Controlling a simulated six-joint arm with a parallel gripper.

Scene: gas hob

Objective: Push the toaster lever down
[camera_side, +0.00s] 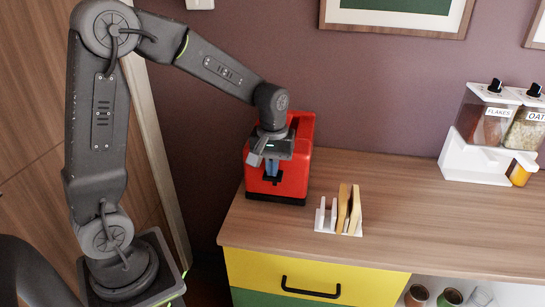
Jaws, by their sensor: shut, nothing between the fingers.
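A red toaster (298,160) with a dark base stands at the left end of the wooden counter, near the wall. My gripper (271,175) is shut and empty, pointing down at the front face of the toaster. Its blue-tipped fingers overlap the dark slot on that face in this view. I cannot tell whether they touch the toaster. The lever is not clearly visible; the gripper covers that part of the front.
A white rack (327,221) holding slices of toast (349,208) stands on the counter to the right of the toaster. A white cereal dispenser (470,159) stands further right. The counter (420,225) between and in front is clear.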

